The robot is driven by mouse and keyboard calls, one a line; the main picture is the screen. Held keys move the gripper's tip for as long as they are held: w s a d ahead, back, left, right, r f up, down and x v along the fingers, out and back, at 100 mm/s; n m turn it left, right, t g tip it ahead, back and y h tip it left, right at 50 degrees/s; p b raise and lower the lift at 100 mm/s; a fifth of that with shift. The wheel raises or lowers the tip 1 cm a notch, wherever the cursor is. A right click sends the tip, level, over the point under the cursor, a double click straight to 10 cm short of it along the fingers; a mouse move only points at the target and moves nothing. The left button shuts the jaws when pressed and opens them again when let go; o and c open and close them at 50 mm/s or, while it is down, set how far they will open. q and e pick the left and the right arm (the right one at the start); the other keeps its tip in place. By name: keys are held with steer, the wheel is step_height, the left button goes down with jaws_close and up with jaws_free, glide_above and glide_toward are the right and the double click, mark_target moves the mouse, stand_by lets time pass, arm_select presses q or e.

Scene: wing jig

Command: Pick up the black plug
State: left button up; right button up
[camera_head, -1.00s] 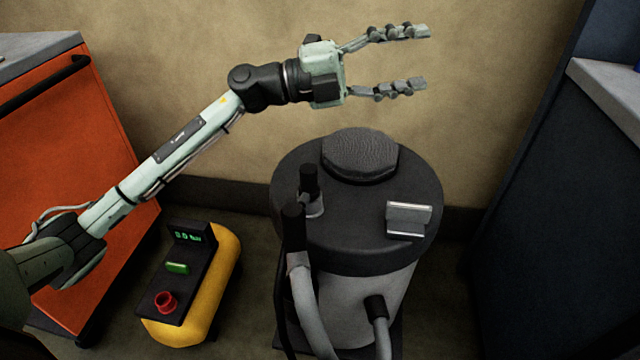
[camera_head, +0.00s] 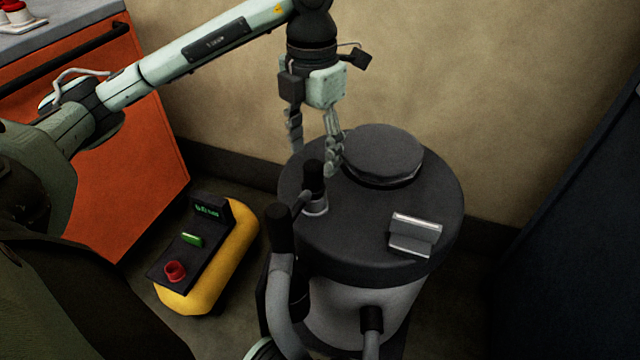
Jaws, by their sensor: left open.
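A short black upright plug (camera_head: 313,176) stands in a light grey collar near the left edge of the dark round lid (camera_head: 350,225) of a grey drum (camera_head: 350,300). Two other black ends show: one on top of a thick grey hose (camera_head: 280,220) at the drum's left, one on the drum's front (camera_head: 371,318). My left gripper (camera_head: 315,160) points down, its fingers open and apart, with nothing between them that I can make out. Its fingertips look close to the plug's top; whether they touch or straddle it I cannot tell. My right gripper is not in view.
A round dark cushion-like pad (camera_head: 382,155) and a small silver-edged block (camera_head: 414,234) sit on the lid. A yellow unit (camera_head: 232,250) with a red button stands on the floor at left. An orange cabinet (camera_head: 130,150) is behind it; a dark cabinet (camera_head: 580,230) is at right.

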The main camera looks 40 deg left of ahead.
mark_target(313, 165)
arm_select(q)
steer(key=f, duration=0.4)
steer(key=shift+s+f, duration=0.35)
steer(key=shift+f, duration=0.5)
steer(key=shift+w+d, duration=0.1)
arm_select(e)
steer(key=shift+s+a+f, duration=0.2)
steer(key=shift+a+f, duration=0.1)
arm_select(q)
steer(key=shift+c, duration=1)
steer(key=c, duration=1)
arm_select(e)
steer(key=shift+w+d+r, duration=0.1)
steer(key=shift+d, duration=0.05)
